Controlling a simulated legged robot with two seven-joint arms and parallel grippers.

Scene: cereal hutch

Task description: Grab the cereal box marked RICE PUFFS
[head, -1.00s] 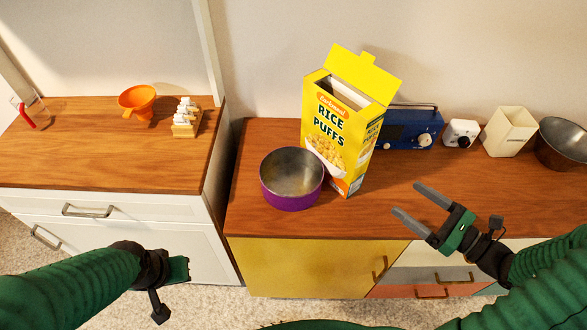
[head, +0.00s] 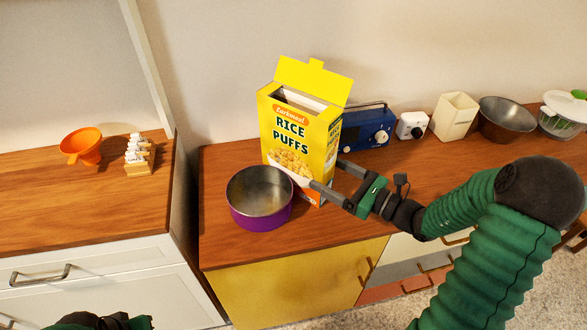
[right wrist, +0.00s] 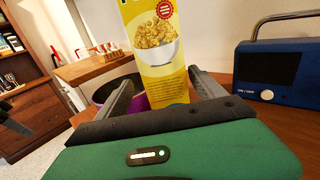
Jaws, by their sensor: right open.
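The yellow cereal box marked RICE PUFFS (head: 292,138) stands upright on the wooden counter with its top flaps open. In the right wrist view the box (right wrist: 155,50) rises beyond and between the fingers. My right gripper (head: 328,178) is open at the box's lower right, one finger in front of the box and the other by its right side. In the right wrist view my right gripper (right wrist: 165,92) shows both fingers apart. I cannot tell whether they touch the box. My left gripper (head: 110,322) is barely in view at the bottom left edge, and its jaws cannot be made out.
A purple pot (head: 259,197) stands just left of the box's front. A blue radio (head: 362,130) is close behind to the right, then a white timer (head: 412,125), a cream container (head: 453,116) and a dark bowl (head: 506,119).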

